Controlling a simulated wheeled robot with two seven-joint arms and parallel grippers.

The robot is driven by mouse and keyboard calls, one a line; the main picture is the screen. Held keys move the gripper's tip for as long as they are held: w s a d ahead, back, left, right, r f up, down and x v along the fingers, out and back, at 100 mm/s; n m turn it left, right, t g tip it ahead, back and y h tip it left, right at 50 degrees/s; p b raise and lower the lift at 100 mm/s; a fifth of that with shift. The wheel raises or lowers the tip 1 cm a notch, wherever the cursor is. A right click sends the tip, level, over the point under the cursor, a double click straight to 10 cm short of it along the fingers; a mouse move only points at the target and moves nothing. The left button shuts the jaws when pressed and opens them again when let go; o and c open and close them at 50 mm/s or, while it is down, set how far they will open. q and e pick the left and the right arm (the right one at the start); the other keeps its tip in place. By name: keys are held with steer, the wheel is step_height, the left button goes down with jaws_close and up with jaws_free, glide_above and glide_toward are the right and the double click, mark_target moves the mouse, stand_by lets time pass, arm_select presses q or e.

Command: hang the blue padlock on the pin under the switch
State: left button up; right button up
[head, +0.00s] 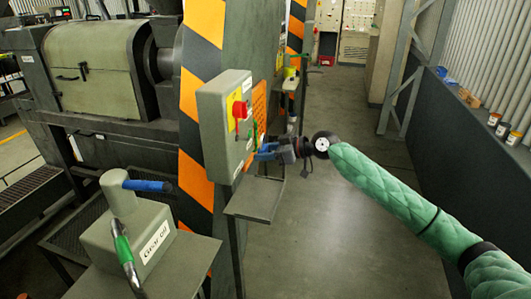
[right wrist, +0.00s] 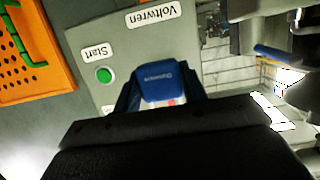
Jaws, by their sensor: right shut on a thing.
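The grey control box (head: 212,130) stands left of centre in the head view, with a red switch knob (head: 241,109) on a yellow plate. The pin under the switch cannot be made out. My right gripper (head: 268,152) is at the box's right side, below the switch's level. In the right wrist view it is shut on the blue padlock (right wrist: 163,84), whose body sits between the fingers. The padlock is close to the box face, beside the green Start button (right wrist: 104,75); whether it touches cannot be told. Its shackle is hidden. My left gripper is not in view.
An orange perforated board (head: 259,106) with green items is just behind the box. A small grey shelf (head: 255,198) juts out below my right gripper. The floor aisle to the right is clear.

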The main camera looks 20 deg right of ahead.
steer(key=shift+w+a, duration=0.3)
steer(key=shift+a, duration=0.15)
steer(key=shift+a+r, duration=0.1)
steer(key=shift+w+a, duration=0.3)
steer(key=shift+a, duration=0.1)
steer(key=shift+w+a, duration=0.4)
steer(key=shift+a, duration=0.1)
stand_by(0.8)
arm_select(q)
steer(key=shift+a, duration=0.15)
arm_select(e)
steer(key=shift+a, duration=0.1)
